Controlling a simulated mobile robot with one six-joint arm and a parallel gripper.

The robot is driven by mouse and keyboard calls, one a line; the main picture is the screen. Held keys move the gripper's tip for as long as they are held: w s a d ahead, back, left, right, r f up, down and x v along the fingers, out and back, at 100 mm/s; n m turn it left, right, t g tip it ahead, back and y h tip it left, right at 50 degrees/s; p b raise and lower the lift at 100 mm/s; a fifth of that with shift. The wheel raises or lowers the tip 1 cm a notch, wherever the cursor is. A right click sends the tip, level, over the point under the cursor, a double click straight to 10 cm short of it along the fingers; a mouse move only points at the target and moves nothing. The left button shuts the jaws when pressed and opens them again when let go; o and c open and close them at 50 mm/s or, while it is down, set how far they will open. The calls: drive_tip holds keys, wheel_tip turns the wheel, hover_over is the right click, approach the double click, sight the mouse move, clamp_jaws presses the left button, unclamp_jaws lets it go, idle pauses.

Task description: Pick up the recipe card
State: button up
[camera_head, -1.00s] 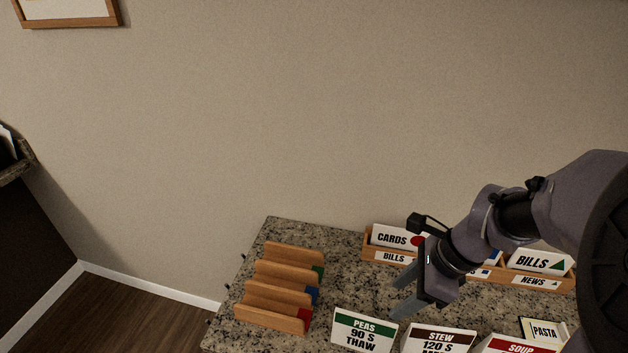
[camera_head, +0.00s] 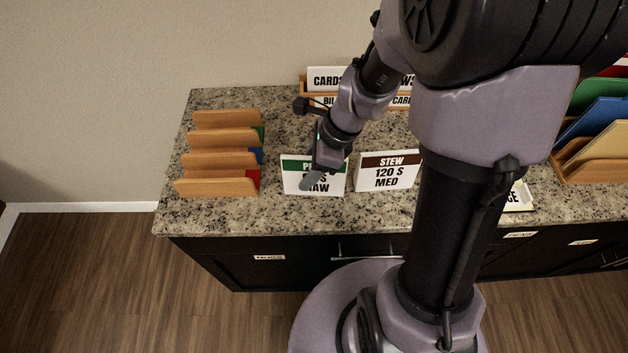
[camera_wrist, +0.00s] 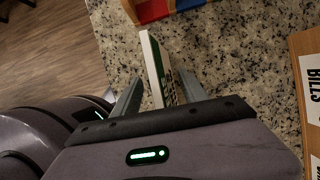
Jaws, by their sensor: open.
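No card is labelled as a recipe card. A white card with a green band, reading PEAS (camera_head: 292,177), stands upright on the granite counter (camera_head: 215,212). My gripper (camera_head: 309,182) is at this card in the head view and covers part of its lettering. In the wrist view my gripper (camera_wrist: 160,92) is open, with one finger on each side of the PEAS card (camera_wrist: 153,65), which stands on edge between them. Whether either finger touches it I cannot tell. A STEW card (camera_head: 387,172) with a brown band stands just to the right.
A wooden slotted rack (camera_head: 222,160) with coloured end tabs stands at left. A wooden sorter of labelled cards (camera_head: 304,88) is at the back. Coloured folders (camera_head: 598,120) stand at right. The counter's front edge is close to the cards.

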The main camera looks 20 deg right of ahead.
drive_tip(key=shift+r, duration=0.15)
drive_tip(key=shift+f, duration=0.3)
idle(0.4)
clamp_jaws()
